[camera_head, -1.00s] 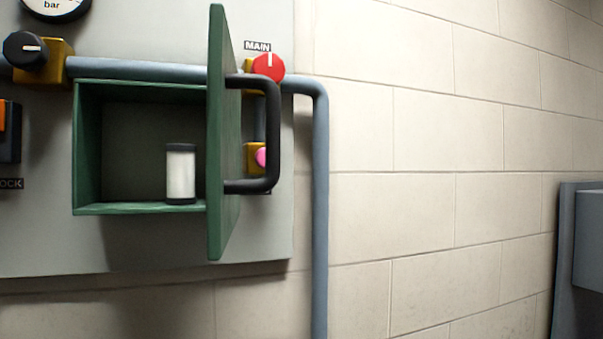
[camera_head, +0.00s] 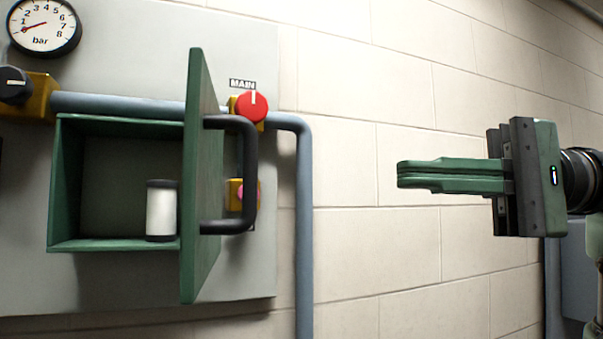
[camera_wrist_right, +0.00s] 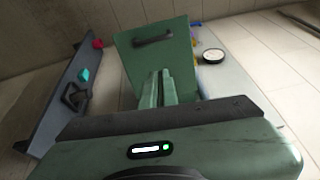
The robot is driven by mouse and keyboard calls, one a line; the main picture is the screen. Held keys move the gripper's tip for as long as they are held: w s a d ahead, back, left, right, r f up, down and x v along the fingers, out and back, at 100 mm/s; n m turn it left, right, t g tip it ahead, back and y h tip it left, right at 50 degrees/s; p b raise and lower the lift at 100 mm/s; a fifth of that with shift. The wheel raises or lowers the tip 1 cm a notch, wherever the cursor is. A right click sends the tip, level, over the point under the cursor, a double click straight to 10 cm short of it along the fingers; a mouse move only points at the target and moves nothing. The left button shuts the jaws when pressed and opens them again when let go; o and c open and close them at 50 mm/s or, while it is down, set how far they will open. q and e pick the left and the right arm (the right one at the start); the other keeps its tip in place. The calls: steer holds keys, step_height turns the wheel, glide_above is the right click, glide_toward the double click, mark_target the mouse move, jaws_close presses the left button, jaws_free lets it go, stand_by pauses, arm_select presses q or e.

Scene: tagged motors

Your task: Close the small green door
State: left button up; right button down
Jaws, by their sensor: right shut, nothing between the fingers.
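The small green door (camera_head: 197,180) stands wide open, swung out from the right side of a green box (camera_head: 60,185) on a grey wall panel. Its black handle (camera_head: 250,175) faces right. A white cylinder with dark ends (camera_head: 161,212) stands inside the box. My right gripper (camera_head: 400,175) is to the right of the door, apart from it, with its green fingers together and empty, pointing left. In the right wrist view the door (camera_wrist_right: 155,62) and its handle (camera_wrist_right: 153,39) are beyond the fingertips. My left gripper is not in view.
A red knob (camera_head: 251,105) labelled MAIN and a pink button (camera_head: 239,196) on a yellow base are behind the handle. A blue-grey pipe (camera_head: 304,230) runs down the wall. A pressure gauge (camera_head: 44,27) is at upper left. The space between door and gripper looks clear.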

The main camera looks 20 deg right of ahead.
steer(key=s+p+x, duration=0.2)
steer(key=p+x, duration=0.3)
steer(key=x, duration=0.7)
steer(key=shift+a+f+t+h, duration=0.25)
steer(key=shift+a+t+h, duration=0.15)
steer(key=shift+s, duration=0.1)
